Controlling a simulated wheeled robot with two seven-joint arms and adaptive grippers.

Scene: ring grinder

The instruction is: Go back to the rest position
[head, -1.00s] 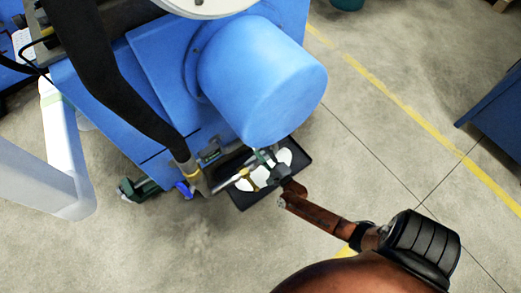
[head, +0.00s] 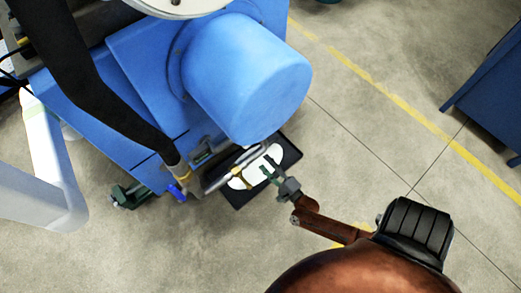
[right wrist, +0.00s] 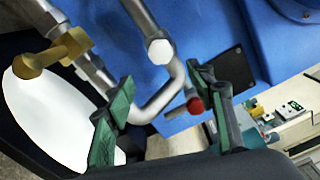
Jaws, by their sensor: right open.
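My right gripper (head: 268,170) is open and empty, above the right part of a black tray (head: 236,205) with a white oval surface (head: 275,153) in it. In the right wrist view its two green fingers (right wrist: 165,108) stand apart. A bent grey metal pipe (right wrist: 157,98) shows behind and between them. A small red knob (right wrist: 196,105) shows near the right finger. I cannot tell whether the fingers touch the pipe. My left gripper is not in view.
The blue grinder body (head: 140,60) with its big blue cylinder (head: 250,80) stands just beyond the gripper. A black hose (head: 85,85) comes down on the left. A brass fitting (right wrist: 52,50) sits by the pipe. A blue cabinet (head: 490,95) stands at right. Open floor lies between.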

